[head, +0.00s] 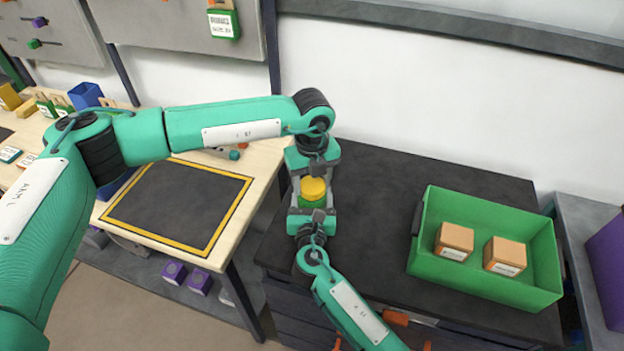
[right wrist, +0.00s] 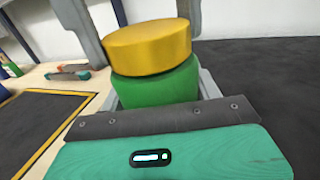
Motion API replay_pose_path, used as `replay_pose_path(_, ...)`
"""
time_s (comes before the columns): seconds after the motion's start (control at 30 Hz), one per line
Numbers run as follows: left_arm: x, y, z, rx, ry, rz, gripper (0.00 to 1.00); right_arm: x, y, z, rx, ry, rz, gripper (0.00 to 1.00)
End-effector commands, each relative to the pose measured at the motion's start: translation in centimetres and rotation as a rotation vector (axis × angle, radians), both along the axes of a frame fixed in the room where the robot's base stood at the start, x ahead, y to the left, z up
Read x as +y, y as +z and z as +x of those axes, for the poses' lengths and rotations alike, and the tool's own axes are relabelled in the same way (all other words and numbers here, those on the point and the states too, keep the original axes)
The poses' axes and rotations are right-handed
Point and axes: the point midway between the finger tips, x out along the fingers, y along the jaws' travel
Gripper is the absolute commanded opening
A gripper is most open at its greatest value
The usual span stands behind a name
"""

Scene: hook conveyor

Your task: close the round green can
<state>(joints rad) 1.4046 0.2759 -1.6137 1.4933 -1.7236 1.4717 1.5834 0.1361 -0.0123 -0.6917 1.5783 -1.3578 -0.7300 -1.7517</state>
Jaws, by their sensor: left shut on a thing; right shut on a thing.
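My right gripper (head: 312,212) comes from the near side and is shut on the can's body.
A green crate (head: 480,283) with two orange-brown boxes (head: 454,241) stands to the right on the dark bench (head: 400,190). A wooden table with a yellow-bordered black mat (head: 180,205) is at the left. Bench between can and crate is clear.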

Motion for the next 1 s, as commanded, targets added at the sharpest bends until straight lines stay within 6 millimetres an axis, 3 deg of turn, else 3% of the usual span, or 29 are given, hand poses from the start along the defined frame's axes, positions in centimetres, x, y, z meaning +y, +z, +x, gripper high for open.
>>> replay_pose_path(1.0, -0.01, 0.05, 0.06, -0.001, -1.674, 0.000, 0.34, -0.07, -0.10, 0.00, 0.002, -0.001, 0.000, 0.00)
